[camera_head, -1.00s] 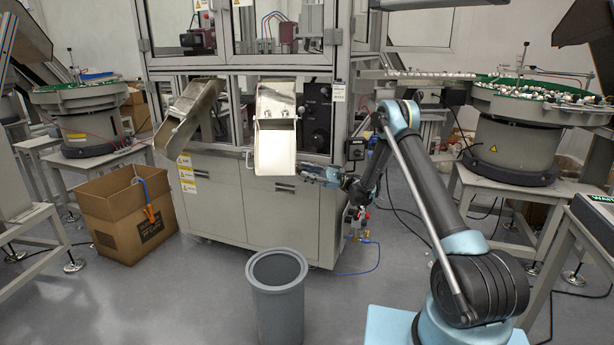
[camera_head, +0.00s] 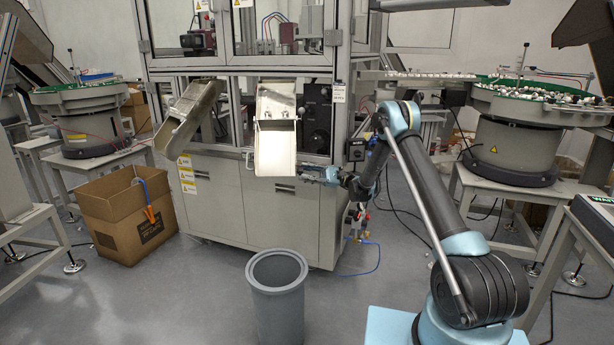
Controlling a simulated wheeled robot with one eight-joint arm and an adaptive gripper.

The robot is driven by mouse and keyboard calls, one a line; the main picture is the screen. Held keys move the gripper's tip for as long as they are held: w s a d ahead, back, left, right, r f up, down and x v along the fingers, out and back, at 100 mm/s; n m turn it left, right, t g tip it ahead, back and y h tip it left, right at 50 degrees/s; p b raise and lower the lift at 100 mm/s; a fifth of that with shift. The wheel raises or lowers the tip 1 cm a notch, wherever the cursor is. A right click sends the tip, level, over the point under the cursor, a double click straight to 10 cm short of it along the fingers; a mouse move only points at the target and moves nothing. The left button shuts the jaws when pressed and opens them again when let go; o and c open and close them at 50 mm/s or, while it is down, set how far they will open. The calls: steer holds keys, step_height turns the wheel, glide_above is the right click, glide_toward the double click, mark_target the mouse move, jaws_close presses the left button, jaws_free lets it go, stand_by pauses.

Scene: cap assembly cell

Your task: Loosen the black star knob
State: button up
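I cannot make out the black star knob for certain at this size. A dark round part (camera_head: 319,140) shows on a black panel behind the window frame, right of the middle metal chute (camera_head: 275,150); I cannot tell whether it is a star knob. My gripper (camera_head: 304,171) points left at the lower right edge of that chute, in front of the cabinet. It is small in the picture, and I cannot tell whether it touches the chute or holds anything. Anything right behind its fingers is hidden.
A second chute (camera_head: 188,115) tilts out at the left. A grey bin (camera_head: 277,290) stands on the floor in front of the cabinet (camera_head: 215,200). A cardboard box (camera_head: 125,215) is at the left. A bowl feeder (camera_head: 515,150) stands on a table at the right. Floor around the bin is clear.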

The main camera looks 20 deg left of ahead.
steer(key=shift+o, duration=1.3)
